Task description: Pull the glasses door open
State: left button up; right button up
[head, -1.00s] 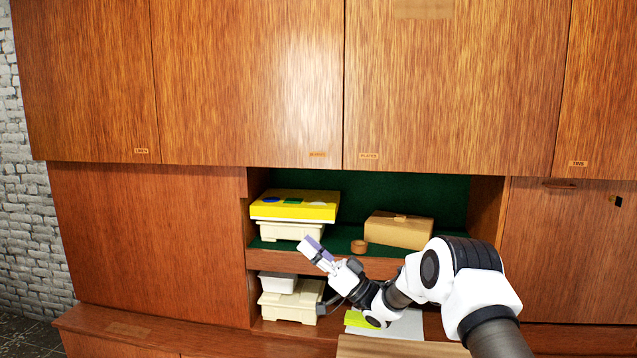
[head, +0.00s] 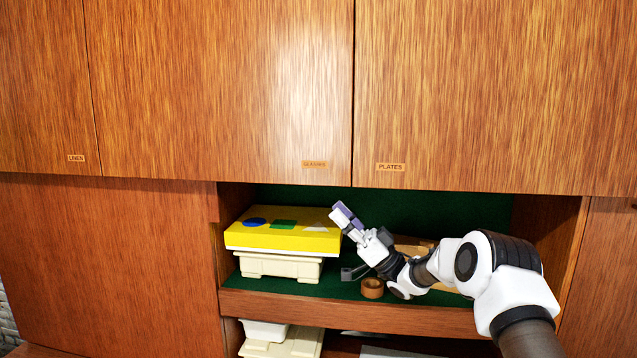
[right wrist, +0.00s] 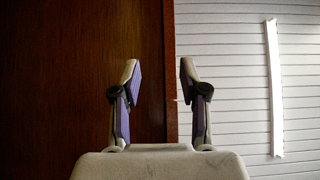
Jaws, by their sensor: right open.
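The glasses door (head: 220,85) is a flat wooden upper door with a small label (head: 314,164) at its lower right corner. It looks shut, flush with the plates door (head: 450,90) to its right. My right gripper (head: 345,214) is open and empty, below the door's lower right corner in the picture, pointing up and left. In the right wrist view my gripper (right wrist: 160,70) has its fingertips apart, with a wood edge (right wrist: 170,75) showing between them in the picture. I cannot tell how far off that edge is. My left gripper is not in view.
Below the doors is a green-backed open shelf (head: 460,318). It holds a yellow box (head: 285,238) on a cream bin (head: 280,266), a brown ring (head: 372,288) and a cardboard box (head: 412,243) partly behind my arm. The wrist view shows a white ribbed surface (right wrist: 230,100).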

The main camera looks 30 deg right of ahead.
aim_at(313, 184)
jog(key=x, duration=0.2)
jog(key=p+x, duration=0.1)
jog(key=x, duration=0.2)
jog(key=s+x, duration=0.1)
jog(key=x, duration=0.2)
jog(key=shift+a+r+p, duration=0.25)
jog(key=shift+r+p, duration=0.1)
jog(key=shift+r, duration=0.05)
jog(key=shift+s+a+r, duration=0.15)
jog(key=shift+s+r, duration=0.05)
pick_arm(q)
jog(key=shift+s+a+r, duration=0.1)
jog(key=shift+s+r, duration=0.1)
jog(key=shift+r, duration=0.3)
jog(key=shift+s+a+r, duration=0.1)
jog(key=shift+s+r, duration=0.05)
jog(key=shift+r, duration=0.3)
pick_arm(e)
grip_shut()
